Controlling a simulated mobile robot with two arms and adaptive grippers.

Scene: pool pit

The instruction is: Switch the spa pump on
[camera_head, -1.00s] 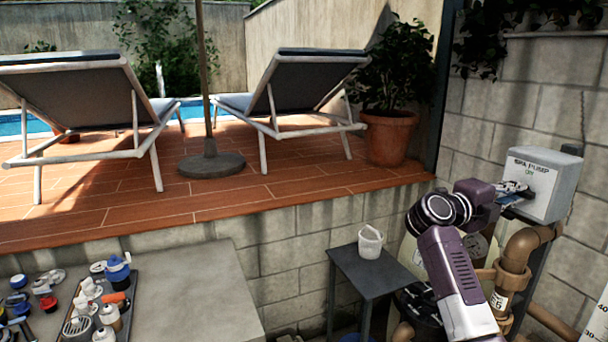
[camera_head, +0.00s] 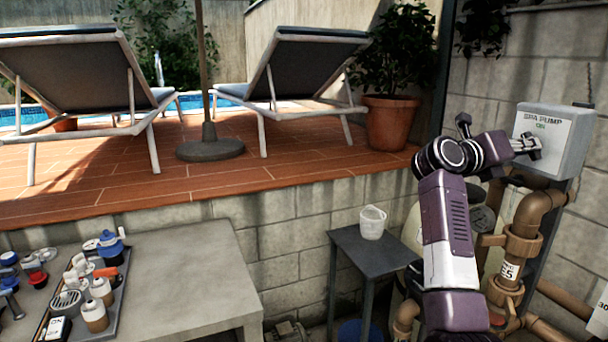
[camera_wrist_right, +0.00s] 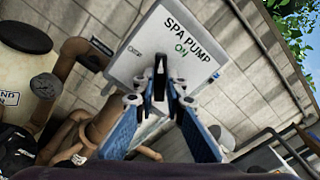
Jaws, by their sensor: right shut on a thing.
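The spa pump switch box (camera_head: 562,132) is a grey box on the block wall at the right. Its face reads "SPA PUMP" with a green "ON" below, also legible on the box in the right wrist view (camera_wrist_right: 148,42). My right gripper (camera_head: 530,146) is at the front of the box. In the right wrist view, my right gripper's blue-padded fingers (camera_wrist_right: 160,102) stand on both sides of a dark switch lever (camera_wrist_right: 160,72) and are shut on it. The lever's exact angle is hard to read. My left gripper is out of view.
Brown pipes (camera_head: 527,230) run just below the box. A small dark table (camera_head: 350,250) with a white bucket (camera_head: 372,222) stands left of my right arm. A bench (camera_head: 190,275) with a tray of bottles and fittings is at the lower left.

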